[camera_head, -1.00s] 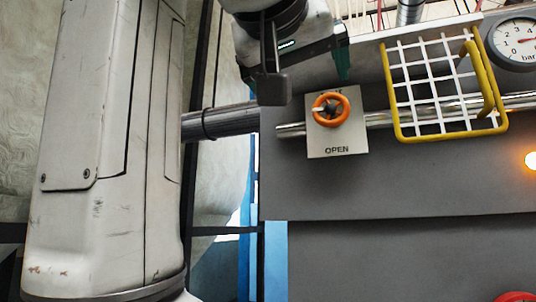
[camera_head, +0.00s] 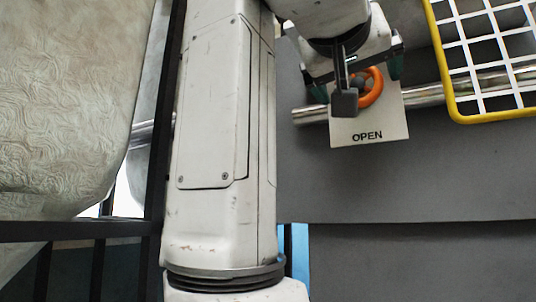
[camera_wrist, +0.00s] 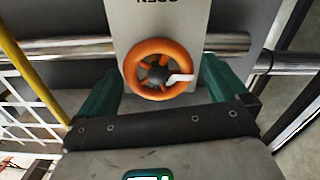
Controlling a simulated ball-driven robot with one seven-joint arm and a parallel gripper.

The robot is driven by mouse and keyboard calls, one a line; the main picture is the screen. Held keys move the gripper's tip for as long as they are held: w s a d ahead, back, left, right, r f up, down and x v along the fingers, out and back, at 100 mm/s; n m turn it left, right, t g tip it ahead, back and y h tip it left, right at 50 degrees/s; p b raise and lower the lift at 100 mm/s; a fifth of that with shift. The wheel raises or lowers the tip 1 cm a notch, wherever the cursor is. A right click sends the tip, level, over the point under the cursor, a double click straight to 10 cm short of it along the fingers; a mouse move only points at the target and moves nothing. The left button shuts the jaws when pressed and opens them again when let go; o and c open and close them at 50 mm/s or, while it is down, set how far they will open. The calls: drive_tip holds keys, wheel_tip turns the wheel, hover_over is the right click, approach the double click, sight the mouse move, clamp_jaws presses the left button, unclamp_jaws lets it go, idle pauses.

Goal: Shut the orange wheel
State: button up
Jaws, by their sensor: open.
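The orange wheel (camera_head: 373,88) is mounted on a light plate (camera_head: 390,126) marked OPEN at its lower edge. My gripper (camera_head: 358,80) is in front of the wheel and hides part of it. In the wrist view the wheel (camera_wrist: 136,70) shows whole, with a dark hub and a white pointer toward the right. The two green fingers of my gripper (camera_wrist: 160,68) are open, one on each side of the wheel, with visible gaps. I cannot tell whether the fingertips reach the wheel's depth.
A metal pipe (camera_head: 424,96) runs behind the plate. A white wire basket with a yellow rim (camera_head: 441,65) hangs to the right, and to the left in the wrist view (camera_wrist: 32,68). A dark grey panel (camera_head: 430,180) lies below. A cream textured block (camera_head: 65,90) stands far left.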

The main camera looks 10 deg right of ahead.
drive_tip(key=shift+p+x, duration=0.4)
drive_tip(key=shift+x, duration=1.25)
drive_tip(key=shift+c, duration=0.5)
drive_tip(key=c, duration=0.8)
drive_tip(key=shift+c, duration=0.3)
